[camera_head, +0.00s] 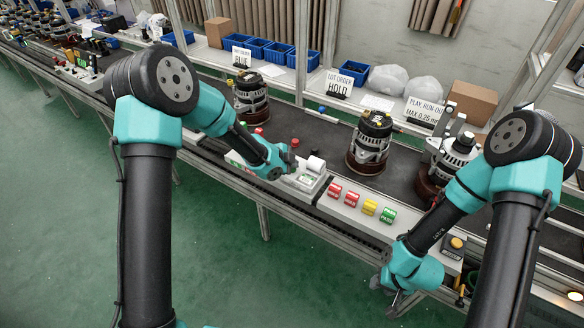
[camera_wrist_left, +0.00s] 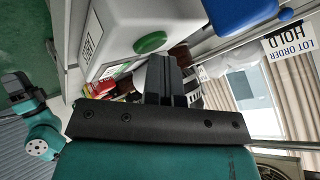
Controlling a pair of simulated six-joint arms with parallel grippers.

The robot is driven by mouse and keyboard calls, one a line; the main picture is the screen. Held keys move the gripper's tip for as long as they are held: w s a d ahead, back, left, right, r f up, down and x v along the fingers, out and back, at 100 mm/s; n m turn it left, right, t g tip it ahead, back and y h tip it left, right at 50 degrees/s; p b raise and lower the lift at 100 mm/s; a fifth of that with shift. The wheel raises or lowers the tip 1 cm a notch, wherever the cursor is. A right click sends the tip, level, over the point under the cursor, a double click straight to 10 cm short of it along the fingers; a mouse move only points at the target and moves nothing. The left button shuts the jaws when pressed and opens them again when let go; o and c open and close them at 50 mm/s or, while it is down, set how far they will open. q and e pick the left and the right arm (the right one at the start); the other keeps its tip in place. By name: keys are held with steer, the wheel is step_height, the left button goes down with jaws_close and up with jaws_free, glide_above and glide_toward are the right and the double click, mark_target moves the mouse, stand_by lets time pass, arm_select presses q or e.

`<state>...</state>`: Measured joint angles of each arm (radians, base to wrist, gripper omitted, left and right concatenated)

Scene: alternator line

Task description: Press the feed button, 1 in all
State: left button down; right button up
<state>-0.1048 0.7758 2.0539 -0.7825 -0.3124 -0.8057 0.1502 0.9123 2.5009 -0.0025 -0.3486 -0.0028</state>
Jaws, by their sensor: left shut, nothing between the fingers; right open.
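In the left wrist view a round green button (camera_wrist_left: 151,42) sits on a white housing (camera_wrist_left: 120,25); I take it for the feed button. A white label machine (camera_head: 308,176) stands at the line's front edge in the head view. My left gripper (camera_head: 292,163) is shut and empty, right beside this machine. Its closed dark fingers (camera_wrist_left: 167,68) show just below the green button in the wrist view; I cannot tell whether they touch it. My right gripper (camera_head: 392,304) is open and empty, low in front of the line's edge.
Several red, yellow and green tags (camera_head: 362,204) lie on the front ledge, right of the machine. An alternator (camera_head: 370,146) stands on the dark belt behind them, another (camera_head: 250,98) further left. A yellow button box (camera_head: 454,244) is near my right arm. A red knob (camera_head: 295,143) stands behind my left gripper.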

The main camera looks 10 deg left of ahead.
mark_target(287, 180)
arm_select(q)
steer(key=shift+r, duration=0.95)
steer(key=shift+r, duration=0.15)
steer(key=shift+r, duration=2.4)
steer(key=s+a+f+n, duration=0.1)
steer(key=f, duration=0.1)
steer(key=s+a+f+n, duration=0.1)
steer(key=s+f+n, duration=0.1)
steer(key=f, duration=0.1)
steer(key=s+a+f+n+g, duration=0.1)
steer(key=s+f+n, duration=0.1)
steer(key=f, duration=0.1)
steer(key=shift+s+a+f+y, duration=0.1)
steer(key=shift+a+f+y, duration=0.2)
steer(key=shift+y, duration=0.1)
steer(key=s+a+f+n+g, duration=0.1)
steer(key=s+a+f+n, duration=0.2)
steer(key=s+f+n, duration=0.2)
steer(key=s+a+f+n+g+y, duration=0.1)
steer(key=s+a+f+n, duration=0.2)
steer(key=s, duration=0.9)
steer(key=s+a+f+n+g+y, duration=0.1)
steer(key=s+a+f+n+g, duration=0.1)
steer(key=s+f+n, duration=0.5)
steer(key=shift+s+a+f+n, duration=0.3)
steer(key=shift+s+a+f, duration=0.2)
steer(key=shift+s, duration=0.35)
